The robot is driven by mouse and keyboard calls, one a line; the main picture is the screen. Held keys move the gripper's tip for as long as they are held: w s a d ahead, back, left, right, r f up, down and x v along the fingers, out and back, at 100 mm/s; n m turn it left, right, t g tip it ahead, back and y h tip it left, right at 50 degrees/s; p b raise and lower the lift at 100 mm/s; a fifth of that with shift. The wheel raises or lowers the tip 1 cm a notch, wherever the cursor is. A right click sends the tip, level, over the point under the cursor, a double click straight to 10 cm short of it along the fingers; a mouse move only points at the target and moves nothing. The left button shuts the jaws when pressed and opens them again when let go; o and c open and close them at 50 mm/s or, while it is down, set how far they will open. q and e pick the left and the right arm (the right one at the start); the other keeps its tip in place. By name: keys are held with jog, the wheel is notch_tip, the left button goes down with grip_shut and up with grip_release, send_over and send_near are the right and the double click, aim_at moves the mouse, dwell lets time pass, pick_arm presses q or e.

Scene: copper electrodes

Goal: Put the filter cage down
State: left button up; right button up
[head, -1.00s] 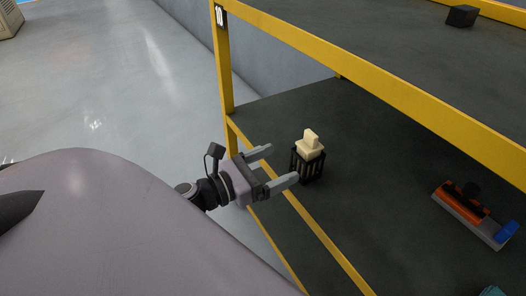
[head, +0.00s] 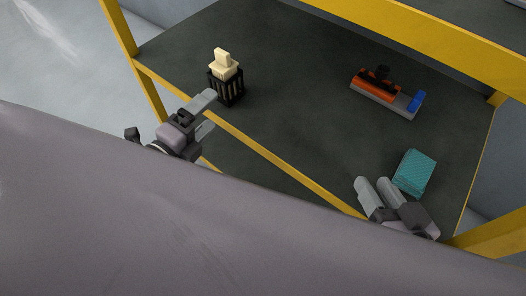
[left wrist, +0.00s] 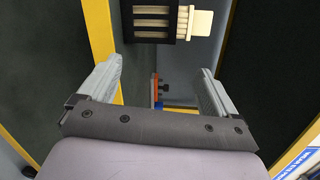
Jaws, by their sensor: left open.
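The filter cage (head: 228,90) is a black slatted cage with a cream block on top. It stands upright on the dark shelf (head: 285,130), near its left front edge. My left gripper (head: 206,114) is open and empty, just in front of the cage and apart from it. In the left wrist view the cage (left wrist: 154,38) shows at the top, beyond the spread fingers of that gripper (left wrist: 158,85). My right gripper (head: 374,187) is at the front right of the shelf beside a teal block; its finger gap is too small to judge.
An orange and grey tool with a blue end (head: 385,95) lies at the back right of the shelf. The teal ribbed block (head: 414,173) lies near the right front. Yellow rails (head: 290,168) and posts frame the shelf. Its middle is clear.

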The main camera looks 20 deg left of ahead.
jog(key=shift+f, duration=0.1)
pick_arm(q)
jog(key=s+d+n+g+h, duration=0.3)
jog(key=d+n, duration=1.1)
jog(key=n, duration=0.5)
jog(key=shift+s+d+f+n+g+h, duration=0.2)
jog(key=shift+s+f+n+g+h, duration=0.1)
jog(key=shift+s+g, duration=0.35)
pick_arm(e)
jog(key=shift+s, duration=0.1)
